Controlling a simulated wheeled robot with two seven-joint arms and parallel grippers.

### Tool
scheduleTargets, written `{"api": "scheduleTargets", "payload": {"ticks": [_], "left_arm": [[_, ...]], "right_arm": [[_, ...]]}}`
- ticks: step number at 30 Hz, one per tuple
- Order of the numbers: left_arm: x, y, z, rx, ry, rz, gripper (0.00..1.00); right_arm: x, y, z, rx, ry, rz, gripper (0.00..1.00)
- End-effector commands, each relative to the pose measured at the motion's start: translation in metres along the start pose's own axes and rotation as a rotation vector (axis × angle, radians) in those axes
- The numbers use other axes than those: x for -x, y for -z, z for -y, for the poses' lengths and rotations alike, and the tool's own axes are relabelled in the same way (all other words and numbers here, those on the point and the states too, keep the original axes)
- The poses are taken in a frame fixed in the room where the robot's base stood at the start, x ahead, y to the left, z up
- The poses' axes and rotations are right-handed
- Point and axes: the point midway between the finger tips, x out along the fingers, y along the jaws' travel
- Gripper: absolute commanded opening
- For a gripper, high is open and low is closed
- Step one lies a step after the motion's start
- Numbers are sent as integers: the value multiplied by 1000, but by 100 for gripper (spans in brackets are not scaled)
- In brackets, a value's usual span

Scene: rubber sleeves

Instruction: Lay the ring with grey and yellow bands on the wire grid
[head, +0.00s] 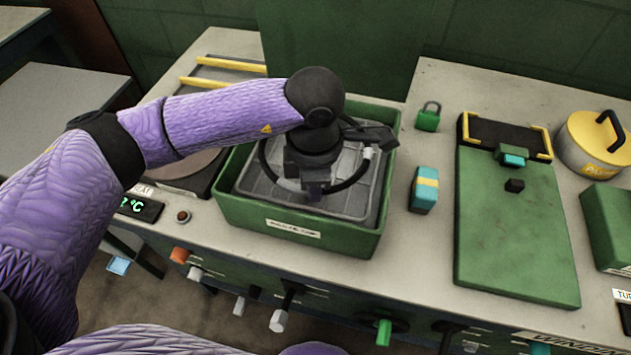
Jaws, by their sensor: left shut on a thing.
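My left gripper (312,192) points down into a green-walled tray (300,245) with a grey inside, left of the picture's middle. No wire grid can be clearly made out. My right gripper is not in view.
A round hotplate (187,165) and a rack with yellow bars (222,83) stand left of the tray. To the right are a teal and yellow block (424,190), a green padlock (428,117), a green board (515,235) and a yellow pot (590,145).

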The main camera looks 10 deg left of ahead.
Motion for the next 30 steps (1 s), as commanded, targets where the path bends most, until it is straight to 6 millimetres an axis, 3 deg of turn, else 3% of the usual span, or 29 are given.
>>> {"api": "scheduleTargets", "payload": {"ticks": [2,10,11,15,25,30], "left_arm": [[-10,0,0,0,0,0,0],[-12,0,0,-1,-1,1,0],[-11,0,0,-1,-1,0,22],[-10,0,0,-1,-1,0,51],[-3,0,0,-1,-2,1,51],[40,0,-1,-2,-6,3,51]], "right_arm": [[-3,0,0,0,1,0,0],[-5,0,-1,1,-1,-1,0],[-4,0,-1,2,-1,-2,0],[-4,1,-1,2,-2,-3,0],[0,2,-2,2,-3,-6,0],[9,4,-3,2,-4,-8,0]]}}
